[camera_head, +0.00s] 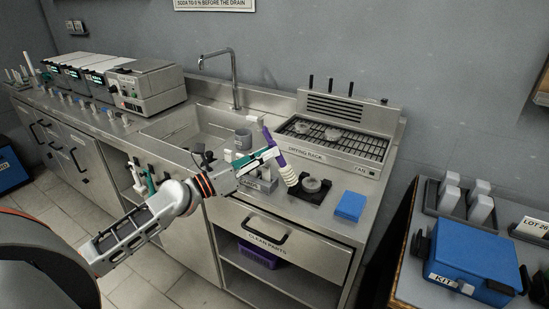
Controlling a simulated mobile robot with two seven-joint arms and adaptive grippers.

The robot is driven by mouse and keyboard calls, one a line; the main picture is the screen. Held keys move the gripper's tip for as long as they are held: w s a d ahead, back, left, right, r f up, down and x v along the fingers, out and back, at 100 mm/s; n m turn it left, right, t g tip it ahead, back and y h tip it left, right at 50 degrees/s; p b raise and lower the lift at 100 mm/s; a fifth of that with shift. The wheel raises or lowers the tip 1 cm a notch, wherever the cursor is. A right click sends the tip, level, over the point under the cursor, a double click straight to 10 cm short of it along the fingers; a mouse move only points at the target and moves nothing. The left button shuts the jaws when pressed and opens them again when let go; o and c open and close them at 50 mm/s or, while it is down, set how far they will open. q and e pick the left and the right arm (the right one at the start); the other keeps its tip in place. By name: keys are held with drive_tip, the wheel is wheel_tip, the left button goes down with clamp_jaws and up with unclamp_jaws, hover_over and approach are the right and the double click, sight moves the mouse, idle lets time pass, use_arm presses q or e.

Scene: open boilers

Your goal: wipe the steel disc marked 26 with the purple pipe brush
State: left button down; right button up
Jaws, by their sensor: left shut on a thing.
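My left gripper (274,154) is shut on the purple pipe brush (268,136) above the right part of the steel counter. The brush is tilted, with its pale ribbed head (289,175) pointing down and to the right. The head is just left of a round steel disc (312,185) on a dark square mat (318,198). I cannot tell whether the head touches the disc or the mat. The number on the disc is too small to read, so I cannot tell if it is 26. My right gripper is not in view.
A blue block (350,206) lies right of the mat. A labelled grey holder (262,184) stands left of it. The drying rack (335,140) with round parts is behind; the sink (178,128) and tap (234,80) are at the left. A blue kit case (472,258) stands on the right table.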

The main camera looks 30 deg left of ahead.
sight(266, 133)
use_arm(q)
drive_tip(key=shift+a+r, duration=0.1)
drive_tip(key=shift+r, duration=0.1)
wheel_tip(266, 133, up, 6)
drive_tip(key=p, duration=0.5)
drive_tip(key=shift+p, duration=0.4)
drive_tip(key=shift+r+p, duration=0.35)
drive_tip(key=shift+r, duration=1.1)
